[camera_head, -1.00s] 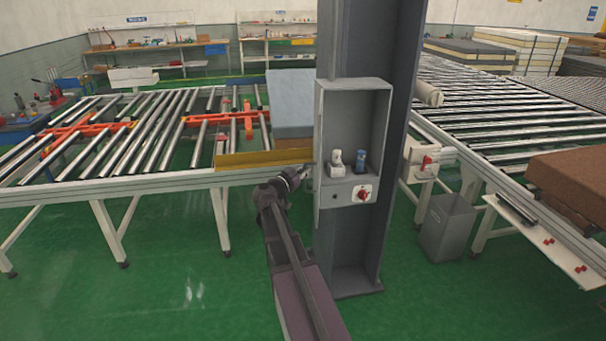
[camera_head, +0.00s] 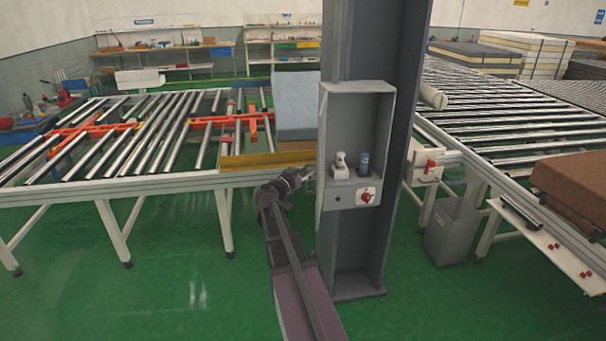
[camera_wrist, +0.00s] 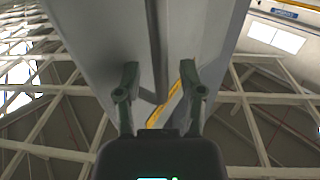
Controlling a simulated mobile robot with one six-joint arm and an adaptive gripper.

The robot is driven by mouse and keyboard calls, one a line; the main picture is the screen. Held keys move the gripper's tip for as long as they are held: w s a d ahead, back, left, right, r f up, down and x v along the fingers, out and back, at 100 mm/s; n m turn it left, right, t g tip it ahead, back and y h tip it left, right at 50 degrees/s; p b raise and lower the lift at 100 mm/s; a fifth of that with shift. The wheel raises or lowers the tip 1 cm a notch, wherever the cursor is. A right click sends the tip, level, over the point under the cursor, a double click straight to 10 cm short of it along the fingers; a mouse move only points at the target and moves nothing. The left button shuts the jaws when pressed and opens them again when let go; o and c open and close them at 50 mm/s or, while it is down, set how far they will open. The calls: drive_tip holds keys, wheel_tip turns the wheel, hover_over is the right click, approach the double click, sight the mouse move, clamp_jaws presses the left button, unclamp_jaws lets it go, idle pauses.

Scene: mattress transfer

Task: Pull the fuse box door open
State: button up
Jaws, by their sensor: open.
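The grey fuse box (camera_head: 343,108) is fixed to the tall grey column, and its inside shows. A white part (camera_head: 340,166) and a blue part (camera_head: 364,163) stand on its ledge, above a red knob (camera_head: 366,197). A thin pale upright strip (camera_head: 322,150) runs along the box's left side; it may be the door seen nearly edge-on, but I cannot tell. My gripper (camera_head: 306,173) is beside this left side. In the wrist view my gripper (camera_wrist: 160,95) is open, its two dark fingers apart in front of a grey surface (camera_wrist: 110,45). Contact cannot be told.
A roller conveyor (camera_head: 130,186) with a blue-grey block (camera_head: 296,100) on it lies behind and left. Another roller conveyor (camera_head: 480,110) with a brown block (camera_head: 572,190) lies right. A grey bin (camera_head: 452,232) stands right of the column. The green floor (camera_head: 150,290) in front is clear.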

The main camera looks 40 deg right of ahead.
drive_tip(key=shift+a, duration=0.1)
drive_tip(key=v, duration=1.2)
idle(0.7)
